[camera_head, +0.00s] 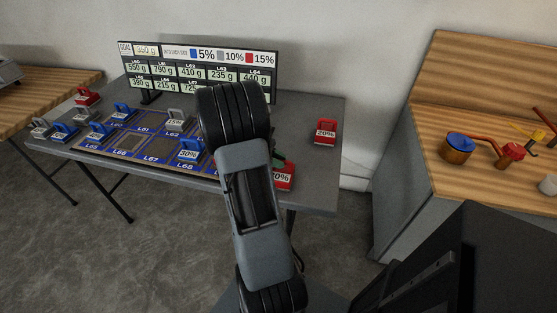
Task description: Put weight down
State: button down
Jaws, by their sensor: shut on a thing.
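My gripper (277,163) is mostly hidden behind my arm, over the front right part of the grey table (318,180). It is shut on a red weight (284,182) whose label is partly covered. The weight shows at the table's front edge; I cannot tell whether it touches the top. Another red weight (326,131), marked 20%, stands alone at the table's right. A blue mat (110,150) with labelled squares bears blue weights, one marked 30% (189,150), and a grey weight (176,117) marked 15%.
A display board (197,71) with gram readings stands at the back of the table. Several weights, including a red one (87,96), stand at the left end. A wooden counter (450,185) with a blue-topped pot (457,150) is at the right. Table around the 20% weight is clear.

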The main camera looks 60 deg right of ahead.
jog(key=c, duration=1.5)
grip_release()
jog(key=shift+f, duration=0.1)
jog(key=shift+c, duration=0.2)
jog(key=o, duration=0.5)
jog(key=shift+c, duration=0.2)
jog(key=shift+w+r, duration=0.1)
jog(key=shift+r, duration=0.2)
jog(key=v, duration=1.2)
jog(key=s+a+r+m+t+y, duration=0.1)
jog(key=a+t+y, duration=0.4)
jog(key=a+t, duration=0.7)
jog(key=s+a+m, duration=0.1)
jog(key=s+a, duration=0.1)
jog(key=a, duration=1.4)
jog(key=shift+a+r+t+y+p, duration=0.15)
jog(key=shift+a+t+y+p, duration=0.15)
jog(key=shift+a+y+p, duration=0.1)
